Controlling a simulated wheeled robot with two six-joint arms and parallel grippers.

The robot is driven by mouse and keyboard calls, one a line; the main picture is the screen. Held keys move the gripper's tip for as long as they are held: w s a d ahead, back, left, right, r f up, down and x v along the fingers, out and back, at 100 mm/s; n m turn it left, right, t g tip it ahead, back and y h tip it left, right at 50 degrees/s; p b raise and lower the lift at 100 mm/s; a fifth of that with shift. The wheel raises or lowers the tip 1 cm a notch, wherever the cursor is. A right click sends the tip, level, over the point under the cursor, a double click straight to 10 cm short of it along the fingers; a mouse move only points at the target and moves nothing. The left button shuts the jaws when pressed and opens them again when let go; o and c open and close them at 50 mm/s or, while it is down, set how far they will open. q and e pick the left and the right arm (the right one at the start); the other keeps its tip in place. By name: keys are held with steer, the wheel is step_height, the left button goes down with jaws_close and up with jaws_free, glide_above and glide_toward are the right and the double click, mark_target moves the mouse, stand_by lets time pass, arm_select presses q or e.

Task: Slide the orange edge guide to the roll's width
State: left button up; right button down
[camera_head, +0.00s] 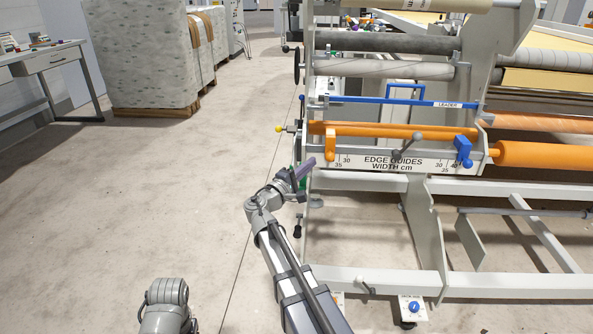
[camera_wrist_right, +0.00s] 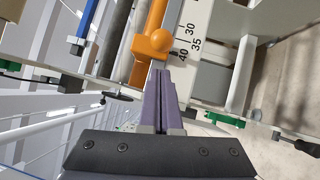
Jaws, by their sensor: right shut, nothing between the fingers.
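The orange edge guide (camera_head: 330,143) sits at the left end of the scale bar marked "EDGE GUIDES WIDTH cm" (camera_head: 392,163). In the right wrist view, the guide (camera_wrist_right: 146,47) and its round knob stand near the 35 and 40 marks. My right gripper (camera_head: 308,167) is shut and empty, just left of and below the guide. Its purple fingers (camera_wrist_right: 160,82) end close to the guide; I cannot tell whether they touch. An orange roll (camera_head: 390,130) lies behind the bar. My left gripper is out of view.
A blue guide (camera_head: 463,150) stands at the bar's right end. A blue "LEADER" bar (camera_head: 400,101) and grey rollers (camera_head: 385,42) are above. A yellow knob (camera_head: 279,128) sticks out left of the frame. The floor (camera_head: 170,180) to the left is clear.

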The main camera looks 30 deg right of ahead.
mark_target(330, 145)
steer(key=shift+s+d+r, duration=0.1)
steer(key=shift+s+d, duration=0.1)
steer(key=shift+d, duration=0.35)
steer(key=shift+s+d+r, duration=0.1)
steer(key=shift+s+d, duration=0.1)
steer(key=shift+d, duration=0.3)
steer(key=shift+s+d+r, duration=0.1)
steer(key=shift+s+d, duration=0.2)
steer(key=shift+d, duration=0.35)
steer(key=shift+a, duration=0.1)
